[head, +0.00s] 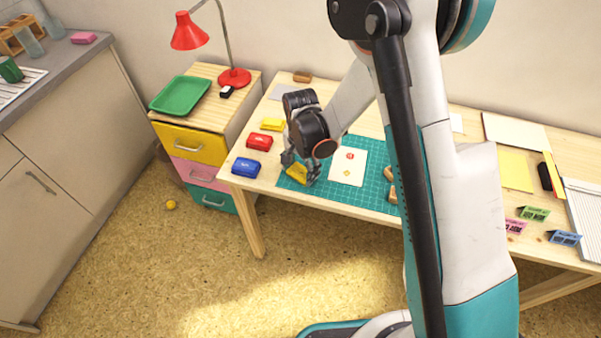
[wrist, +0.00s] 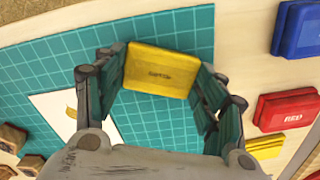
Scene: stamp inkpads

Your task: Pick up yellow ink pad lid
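My gripper (head: 300,168) points down at the mat in the head view and looks shut on the lid. Whether the lid touches the mat is hard to tell. Another yellow ink pad piece (head: 272,124) lies on the table farther back; it also shows in the wrist view (wrist: 265,146).
A red ink pad (head: 259,142) and a blue ink pad (head: 246,167) lie left of the green mat (head: 375,183). A white card (head: 348,166) with small prints lies right of my gripper. Wooden stamps (head: 391,173) rest farther right. A drawer unit (head: 193,143) stands left.

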